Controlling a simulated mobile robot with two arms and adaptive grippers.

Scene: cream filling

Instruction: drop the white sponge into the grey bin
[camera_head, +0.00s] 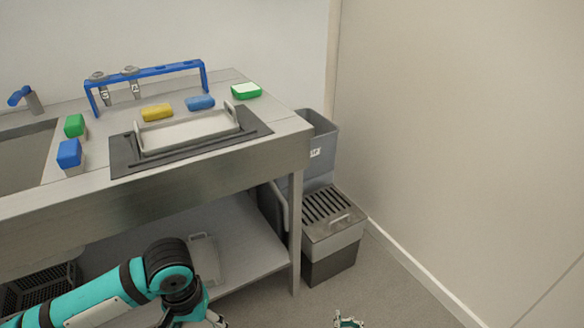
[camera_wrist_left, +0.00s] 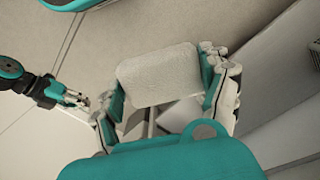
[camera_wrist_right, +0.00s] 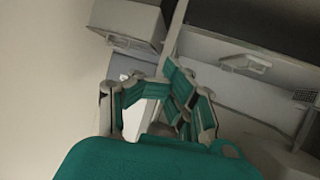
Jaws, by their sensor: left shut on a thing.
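The white sponge (camera_wrist_left: 157,75) is a pale rounded block. In the left wrist view it is clamped between the two fingers of my left gripper (camera_wrist_left: 165,88). In the head view my left gripper is mostly cut off at the bottom edge, and the sponge does not show there. The grey bin (camera_head: 322,142) is tall, with a white label, and stands at the right end of the steel table, apart from my grippers. My right gripper (camera_head: 346,322) shows only its tip at the bottom edge.
A lower box with a slatted lid (camera_head: 328,205) stands in front of the bin. The steel table (camera_head: 200,187) holds a white tray (camera_head: 187,137), several coloured sponges and a blue rack (camera_head: 150,76). The wall (camera_head: 450,130) bounds the right. Floor is clear in front of the box.

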